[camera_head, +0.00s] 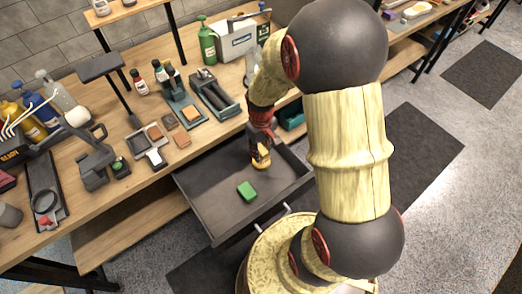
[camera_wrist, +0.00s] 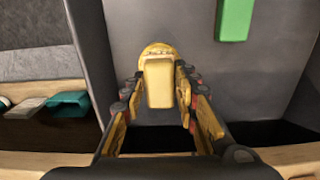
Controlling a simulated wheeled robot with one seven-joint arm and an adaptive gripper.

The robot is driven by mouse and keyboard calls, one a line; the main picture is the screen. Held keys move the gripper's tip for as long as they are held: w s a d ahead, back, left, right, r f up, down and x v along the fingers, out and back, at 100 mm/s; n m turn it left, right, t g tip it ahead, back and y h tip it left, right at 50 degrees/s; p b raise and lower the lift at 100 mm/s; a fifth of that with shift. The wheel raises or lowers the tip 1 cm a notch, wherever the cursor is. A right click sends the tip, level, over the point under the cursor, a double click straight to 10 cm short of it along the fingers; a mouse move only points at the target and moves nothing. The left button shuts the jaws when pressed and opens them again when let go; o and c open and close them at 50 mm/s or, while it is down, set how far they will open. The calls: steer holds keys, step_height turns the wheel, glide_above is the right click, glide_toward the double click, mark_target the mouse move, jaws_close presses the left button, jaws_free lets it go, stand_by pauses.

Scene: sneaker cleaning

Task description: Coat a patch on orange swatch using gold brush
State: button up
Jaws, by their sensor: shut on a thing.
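My gripper (camera_head: 260,150) points down into the open grey drawer. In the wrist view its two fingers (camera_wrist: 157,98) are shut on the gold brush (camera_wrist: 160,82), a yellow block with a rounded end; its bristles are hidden. The brush (camera_head: 262,163) also shows below the gripper in the head view, over or on the drawer floor; I cannot tell which. I cannot tell for sure which is the orange swatch.
A green block (camera_head: 247,191) lies in the drawer (camera_head: 205,187), apart from my gripper; it also shows in the wrist view (camera_wrist: 235,18). The drawer's walls surround the gripper. Bottles, trays and tools crowd the wooden table (camera_head: 120,197) behind, including a green bottle (camera_head: 207,42).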

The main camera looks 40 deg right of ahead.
mark_target(261, 149)
steer(key=shift+r+p, duration=1.7)
steer(key=shift+r, duration=0.5)
